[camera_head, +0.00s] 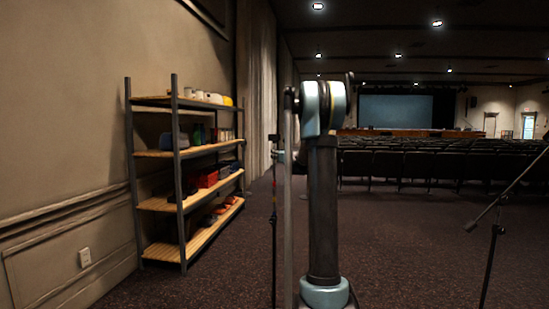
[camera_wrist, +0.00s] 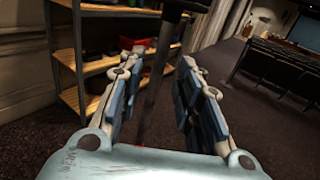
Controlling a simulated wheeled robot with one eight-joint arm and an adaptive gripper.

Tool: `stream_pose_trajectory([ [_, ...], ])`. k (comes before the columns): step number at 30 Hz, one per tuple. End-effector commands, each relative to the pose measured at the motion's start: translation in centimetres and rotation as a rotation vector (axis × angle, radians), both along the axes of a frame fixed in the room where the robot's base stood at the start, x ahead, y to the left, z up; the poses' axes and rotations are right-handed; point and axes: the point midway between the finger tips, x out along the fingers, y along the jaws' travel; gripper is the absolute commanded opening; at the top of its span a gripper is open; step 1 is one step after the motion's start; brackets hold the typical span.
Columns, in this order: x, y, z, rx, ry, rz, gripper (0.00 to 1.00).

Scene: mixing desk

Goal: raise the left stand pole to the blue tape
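The left stand pole (camera_head: 274,235) is a thin, dark, upright pole just left of my arm in the head view. In the wrist view the pole (camera_wrist: 157,90) runs slanted between the two fingers of my gripper (camera_wrist: 160,62), with a wider dark piece at its top. The fingers are apart, with visible gaps on both sides of the pole, so my gripper is open around it. In the head view my arm covers most of the gripper. I cannot make out the blue tape in either view.
A shelf rack (camera_head: 184,200) with several boxes and items stands against the left wall. A second stand (camera_head: 490,262) with a slanted boom is at the right. Rows of dark seats (camera_head: 400,165) fill the back. The carpet between my arm and the right stand is clear.

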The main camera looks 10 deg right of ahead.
Motion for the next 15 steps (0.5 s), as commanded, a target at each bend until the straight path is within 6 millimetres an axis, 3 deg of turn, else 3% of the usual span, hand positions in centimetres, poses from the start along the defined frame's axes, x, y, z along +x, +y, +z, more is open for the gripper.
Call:
stream_pose_trajectory([
  [6,-3.5,-1.1,0.0,0.0,0.0,-0.001,0.32],
  [15,-6.0,-1.8,-0.1,0.0,0.001,-0.002,0.32],
])
